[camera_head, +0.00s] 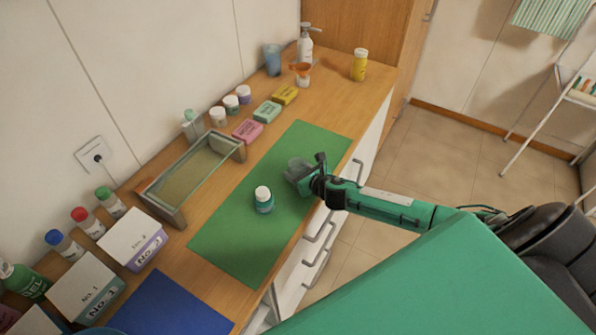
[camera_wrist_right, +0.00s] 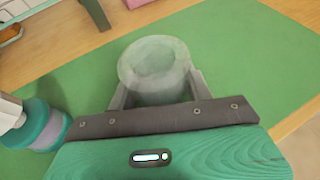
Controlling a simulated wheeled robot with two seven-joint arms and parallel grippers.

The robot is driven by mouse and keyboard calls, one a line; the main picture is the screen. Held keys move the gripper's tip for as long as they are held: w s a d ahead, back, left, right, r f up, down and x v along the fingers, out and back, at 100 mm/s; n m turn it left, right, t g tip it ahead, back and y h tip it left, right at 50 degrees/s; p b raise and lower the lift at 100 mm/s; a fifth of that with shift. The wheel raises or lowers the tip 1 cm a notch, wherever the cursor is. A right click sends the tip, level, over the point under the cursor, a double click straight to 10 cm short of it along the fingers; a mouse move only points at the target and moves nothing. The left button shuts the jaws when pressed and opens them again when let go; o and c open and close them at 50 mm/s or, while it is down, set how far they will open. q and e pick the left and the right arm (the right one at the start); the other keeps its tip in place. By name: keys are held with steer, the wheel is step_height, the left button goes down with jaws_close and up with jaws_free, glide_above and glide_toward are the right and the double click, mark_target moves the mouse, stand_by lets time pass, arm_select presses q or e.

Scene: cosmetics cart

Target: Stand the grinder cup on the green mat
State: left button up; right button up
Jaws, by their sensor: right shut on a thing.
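The grinder cup (camera_head: 297,164) is a translucent grey-green cup over the far right part of the green mat (camera_head: 235,240). My right gripper (camera_head: 302,179) is shut on the cup from the right. In the right wrist view the cup (camera_wrist_right: 155,68) sits between the two fingers (camera_wrist_right: 157,95), its round rim facing the camera, with the mat (camera_wrist_right: 258,60) behind it. I cannot tell whether its base touches the mat. A teal jar with a white lid (camera_head: 264,199) stands on the mat to the left of the cup. My left gripper is not in view.
A glass-topped stand (camera_head: 190,175) is left of the mat. Small boxes (camera_head: 248,131) and lidded jars (camera_head: 231,104) line the back. White boxes (camera_head: 133,239) and a blue mat (camera_head: 170,305) lie near left. The mat's near part is clear.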

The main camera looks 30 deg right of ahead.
steer(key=shift+f, duration=0.1)
steer(key=o, duration=1.2)
steer(key=b+v, duration=0.2)
steer(key=v, duration=0.9)
steer(key=shift+b, duration=0.3)
steer(key=shift+s+d+r, duration=0.1)
steer(key=shift+s+r, duration=0.2)
steer(key=shift+s, duration=0.2)
